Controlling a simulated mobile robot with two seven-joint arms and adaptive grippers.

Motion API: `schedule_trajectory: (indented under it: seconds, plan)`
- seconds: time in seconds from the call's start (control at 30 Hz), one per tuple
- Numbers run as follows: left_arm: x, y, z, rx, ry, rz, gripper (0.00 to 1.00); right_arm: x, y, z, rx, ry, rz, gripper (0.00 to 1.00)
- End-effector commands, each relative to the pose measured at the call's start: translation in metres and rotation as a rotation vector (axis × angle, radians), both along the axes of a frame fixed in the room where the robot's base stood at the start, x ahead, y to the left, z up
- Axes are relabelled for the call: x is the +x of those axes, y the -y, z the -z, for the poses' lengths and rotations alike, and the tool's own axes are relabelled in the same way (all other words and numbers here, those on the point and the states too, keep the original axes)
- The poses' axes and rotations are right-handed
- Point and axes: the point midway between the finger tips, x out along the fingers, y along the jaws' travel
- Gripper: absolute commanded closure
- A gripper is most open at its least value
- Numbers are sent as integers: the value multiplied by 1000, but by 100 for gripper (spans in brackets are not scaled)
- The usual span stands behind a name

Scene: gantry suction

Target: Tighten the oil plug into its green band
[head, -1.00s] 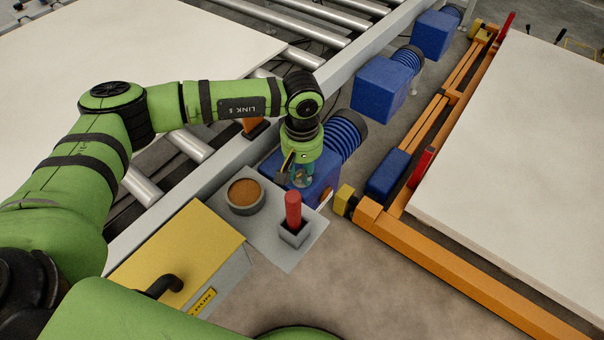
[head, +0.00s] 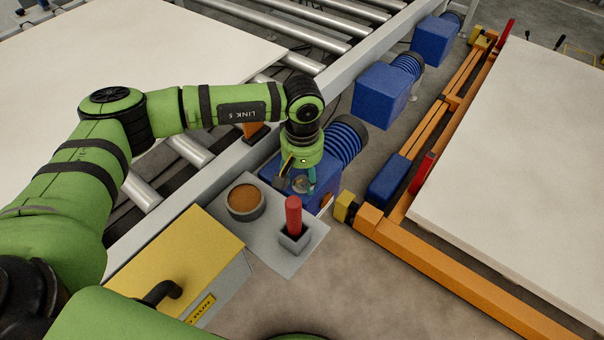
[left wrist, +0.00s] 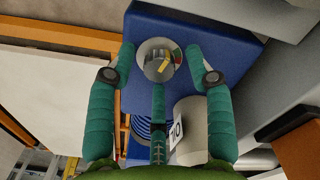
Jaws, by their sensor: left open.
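My left gripper (head: 299,182) points down over the nearest blue motor housing (head: 325,198). Its teal fingers are spread open and hold nothing. In the left wrist view, a round shiny metal cap, which looks like the oil plug (left wrist: 153,66), sits on the blue housing between the fingertips. A yellow bar and small green and red patches show at its upper right; I cannot tell where the bar stands against the green band. One finger lies just below the cap, and contact is unclear. A pale cylinder with a black-and-white label (left wrist: 191,125) stands beside that finger. My right gripper is not seen.
A grey plate with a brown-filled round cup (head: 245,198) and a red handle (head: 293,215) lies close in front of the gripper. A yellow box (head: 185,255) is nearer. The roller conveyor (head: 190,148) runs behind; an orange frame (head: 440,270) stands right.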

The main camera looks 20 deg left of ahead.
Motion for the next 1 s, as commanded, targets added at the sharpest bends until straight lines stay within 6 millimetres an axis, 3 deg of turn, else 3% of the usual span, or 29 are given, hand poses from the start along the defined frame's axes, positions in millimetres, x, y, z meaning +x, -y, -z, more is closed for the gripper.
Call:
schedule_trajectory:
  seconds: [0.17, 0.6, 0.77, 1.0]
  plan:
    - [1, 0, -21, -2, 5, 1, 48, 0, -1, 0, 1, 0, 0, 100]
    - [1, 0, -106, 0, 3, -1, 48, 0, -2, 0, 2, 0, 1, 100]
    - [1, -1, -118, 1, 2, -1, 48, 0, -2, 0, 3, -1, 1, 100]
    - [0, 0, -120, 0, 1, -1, 48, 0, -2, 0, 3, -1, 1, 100]
